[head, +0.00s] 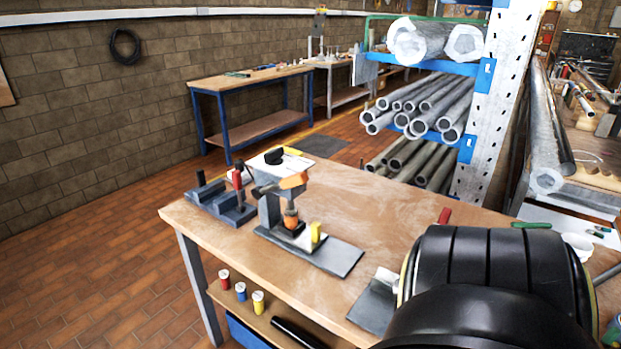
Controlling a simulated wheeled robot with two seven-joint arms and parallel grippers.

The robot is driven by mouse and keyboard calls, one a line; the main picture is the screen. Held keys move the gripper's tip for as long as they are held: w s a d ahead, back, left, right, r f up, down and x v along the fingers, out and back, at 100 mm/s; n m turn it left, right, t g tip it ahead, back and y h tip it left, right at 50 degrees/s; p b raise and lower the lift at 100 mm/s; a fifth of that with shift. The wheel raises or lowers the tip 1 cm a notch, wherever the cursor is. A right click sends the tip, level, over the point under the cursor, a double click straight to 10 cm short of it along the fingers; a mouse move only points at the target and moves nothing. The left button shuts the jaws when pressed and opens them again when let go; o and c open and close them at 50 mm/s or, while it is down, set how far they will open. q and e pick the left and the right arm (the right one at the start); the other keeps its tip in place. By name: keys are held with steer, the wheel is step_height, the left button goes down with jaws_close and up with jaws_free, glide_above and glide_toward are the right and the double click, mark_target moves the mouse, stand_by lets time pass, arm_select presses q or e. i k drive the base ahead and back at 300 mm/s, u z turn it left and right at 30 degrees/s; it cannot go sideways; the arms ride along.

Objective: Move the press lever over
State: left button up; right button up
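The small press (269,210) stands on the wooden workbench (375,205), left of the picture's middle. A yellow cylinder (315,232) stands by the press on a grey plate (338,257). Neither of my grippers is visible. A large black part of my own arm fills the lower right and hides the bench's right end.
A dark fixture with a red-handled part (238,179) sits left of the press. A grey plate (374,305) lies at the bench's front edge. Red, blue and yellow spools (241,291) stand on the lower shelf. A pipe rack (497,100) rises behind the bench. The bench middle is clear.

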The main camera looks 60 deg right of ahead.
mark_target(301, 177)
steer(key=k, duration=0.4)
steer(key=z, duration=0.8)
